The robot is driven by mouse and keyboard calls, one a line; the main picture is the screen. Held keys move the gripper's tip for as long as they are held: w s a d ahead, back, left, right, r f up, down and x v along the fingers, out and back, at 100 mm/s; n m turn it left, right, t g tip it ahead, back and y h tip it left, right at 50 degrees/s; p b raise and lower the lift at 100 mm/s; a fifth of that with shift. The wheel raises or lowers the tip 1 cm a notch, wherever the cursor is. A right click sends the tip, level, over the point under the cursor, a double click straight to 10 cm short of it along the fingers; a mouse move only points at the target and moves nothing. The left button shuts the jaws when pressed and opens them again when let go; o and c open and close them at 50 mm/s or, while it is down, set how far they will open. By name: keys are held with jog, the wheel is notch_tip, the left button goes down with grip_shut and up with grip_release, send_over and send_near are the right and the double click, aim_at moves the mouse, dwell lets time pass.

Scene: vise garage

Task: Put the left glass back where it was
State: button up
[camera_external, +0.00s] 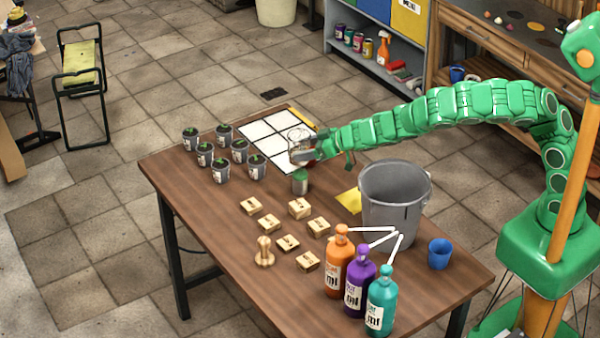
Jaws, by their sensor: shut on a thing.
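A clear glass (298,138) is at the far right part of the table, beside or over the right edge of a board with white squares (262,130). My gripper (303,156) reaches in from the right and is shut on the glass near its lower part. The glass looks roughly upright. I cannot tell whether its base touches the board or is held above it. No second glass can be made out.
Several potted seedlings (220,158) stand left of the board. A grey bucket (393,197), a yellow sheet (350,201) and a blue cup (440,253) are to the right. Several wooden blocks (300,208) and three pump bottles (360,285) occupy the front. The table's left front (205,215) is clear.

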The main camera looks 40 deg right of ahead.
jog(key=shift+w+r+n+g+y, duration=0.25)
jog(key=shift+r+n+g+y, duration=0.35)
jog(key=shift+n+y, duration=0.15)
jog(key=shift+r+n+g, duration=0.15)
jog(key=shift+n+g, duration=0.15)
jog(key=shift+n, duration=0.05)
jog(key=shift+s+d+r+n+g+y, duration=0.2)
jog(key=shift+s+n+g+y, duration=0.15)
jog(key=shift+n+g+y, duration=0.4)
jog(key=shift+s+d+n+g, duration=0.1)
jog(key=shift+s+n+g, duration=0.2)
jog(key=shift+n+g, duration=0.2)
jog(key=s+d+f+n+g+y, duration=0.1)
jog(key=s+d+f+n+g, duration=0.1)
jog(key=s+d+n+g, duration=0.75)
jog(key=shift+s+a+f+m+t, duration=0.1)
jog(key=shift+s+f+m+t, duration=0.2)
jog(key=shift+f, duration=1.4)
jog(key=shift+s+f+m+t, duration=0.3)
jog(key=shift+f+m, duration=0.15)
jog(key=shift+f, duration=1.25)
jog(key=shift+s+a+f+m+t, duration=0.1)
jog(key=shift+s+f+m+t, duration=0.2)
jog(key=shift+f, duration=1.4)
jog(key=shift+w+f, duration=0.1)
